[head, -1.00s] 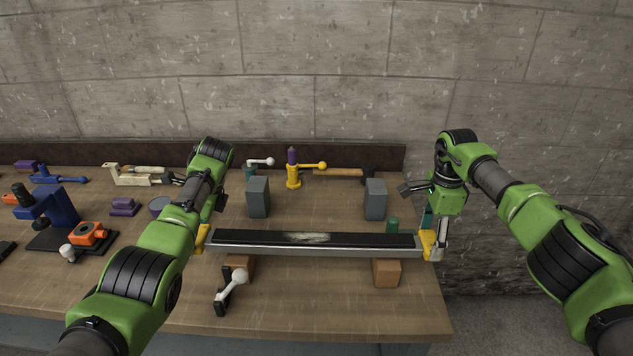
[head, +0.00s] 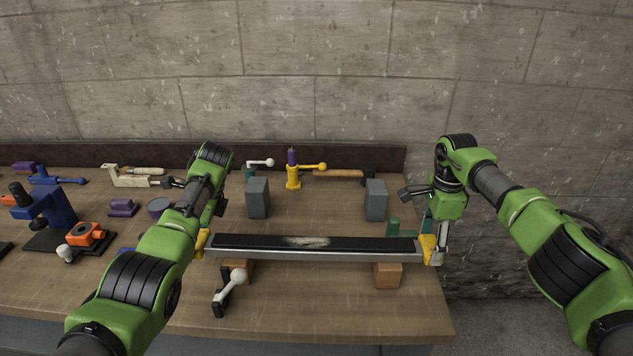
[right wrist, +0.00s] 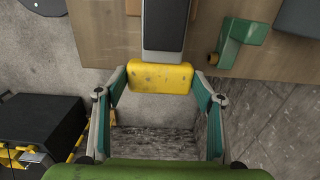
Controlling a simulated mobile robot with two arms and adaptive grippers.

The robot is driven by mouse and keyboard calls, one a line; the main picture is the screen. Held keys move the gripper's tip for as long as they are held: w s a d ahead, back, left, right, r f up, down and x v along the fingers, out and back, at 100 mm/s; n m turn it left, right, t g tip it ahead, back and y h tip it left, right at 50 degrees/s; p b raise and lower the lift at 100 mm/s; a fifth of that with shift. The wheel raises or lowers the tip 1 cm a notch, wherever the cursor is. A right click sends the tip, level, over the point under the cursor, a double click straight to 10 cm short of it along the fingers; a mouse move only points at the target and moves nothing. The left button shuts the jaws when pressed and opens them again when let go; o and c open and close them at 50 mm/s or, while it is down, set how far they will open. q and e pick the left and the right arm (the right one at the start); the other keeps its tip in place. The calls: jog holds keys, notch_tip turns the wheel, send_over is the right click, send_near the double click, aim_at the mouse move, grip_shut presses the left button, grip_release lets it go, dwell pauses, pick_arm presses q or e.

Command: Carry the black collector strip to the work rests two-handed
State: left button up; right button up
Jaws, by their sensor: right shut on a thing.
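The black collector strip (head: 350,243) on its grey metal bar spans left to right above the front of the bench, roughly level. My right gripper (head: 431,248) is shut on the yellow end piece at its right end. In the right wrist view, the teal fingers of this gripper (right wrist: 160,78) meet the yellow piece, and the strip (right wrist: 165,25) runs on from it. My left gripper (head: 203,241) is at the yellow left end, its fingers mostly hidden by my arm. Two orange-brown blocks (head: 387,275) (head: 241,269) show below the strip; contact is unclear.
Two grey upright blocks (head: 257,198) (head: 376,200) stand behind the strip. A green part (head: 394,228) is behind the right end. A yellow-handled tool (head: 294,176) and a hammer (head: 340,173) are farther back.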

pick_arm(q)
jog(key=shift+r, duration=0.1)
pick_arm(e)
jog(key=shift+r, duration=0.1)
pick_arm(q)
jog(key=o, duration=2.2)
jog(key=shift+s+f, duration=0.15)
jog(key=shift+f, duration=0.15)
pick_arm(e)
jog(key=o, duration=1.7)
jog(key=shift+s+f, duration=0.1)
jog(key=shift+f, duration=0.15)
jog(key=o, duration=0.5)
pick_arm(q)
jog(key=shift+r, duration=0.15)
pick_arm(e)
jog(key=shift+s+r, duration=0.1)
jog(key=shift+r, duration=0.05)
pick_arm(q)
jog(key=shift+r, duration=0.15)
jog(key=shift+v, duration=4.95)
